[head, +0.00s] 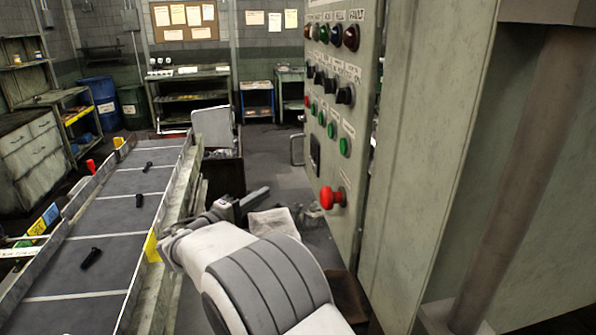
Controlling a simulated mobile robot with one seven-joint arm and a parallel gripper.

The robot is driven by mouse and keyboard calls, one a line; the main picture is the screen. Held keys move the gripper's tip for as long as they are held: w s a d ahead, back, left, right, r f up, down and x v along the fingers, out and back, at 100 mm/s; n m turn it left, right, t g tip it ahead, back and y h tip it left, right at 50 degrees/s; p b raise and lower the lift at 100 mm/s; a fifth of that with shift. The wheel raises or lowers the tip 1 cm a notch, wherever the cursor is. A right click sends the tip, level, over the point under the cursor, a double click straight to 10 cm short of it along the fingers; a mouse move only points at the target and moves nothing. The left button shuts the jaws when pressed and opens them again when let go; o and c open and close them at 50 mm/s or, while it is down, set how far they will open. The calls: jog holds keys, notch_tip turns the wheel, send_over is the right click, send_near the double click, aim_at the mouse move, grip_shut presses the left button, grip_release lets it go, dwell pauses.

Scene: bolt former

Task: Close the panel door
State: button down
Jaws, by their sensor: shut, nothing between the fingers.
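The grey-green control panel (357,105) stands at right of centre, seen at a steep angle. Its face carries several lamps, knobs, green buttons and a red mushroom button (332,197). A curved metal handle (297,150) shows at its left edge. I cannot tell from this angle which part is the door or how far it stands open. My gripper (258,196) is small in view, at the end of my white and grey arm, left of the panel and below the handle. Its fingers look closed and empty, apart from the panel.
A conveyor (105,240) with low rails and several dark bolts runs along the left. A grey cabinet side (415,180) and a brown post (515,180) fill the right. A pale crumpled sheet or box (272,222) lies beyond my arm. Open floor (270,160) shows behind.

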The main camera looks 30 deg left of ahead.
jog(key=p, duration=0.3)
send_near(310, 171)
jog(key=w+a, duration=0.3)
jog(key=w+d, duration=0.1)
jog(key=w+d+p, duration=0.1)
jog(key=d, duration=0.1)
jog(key=shift+w+r, duration=0.15)
jog(key=shift+r, duration=0.05)
jog(key=shift+w+d+f+p, duration=0.15)
jog(key=shift+w+d+p, duration=0.1)
jog(key=shift+p, duration=0.1)
jog(key=shift+w, duration=0.1)
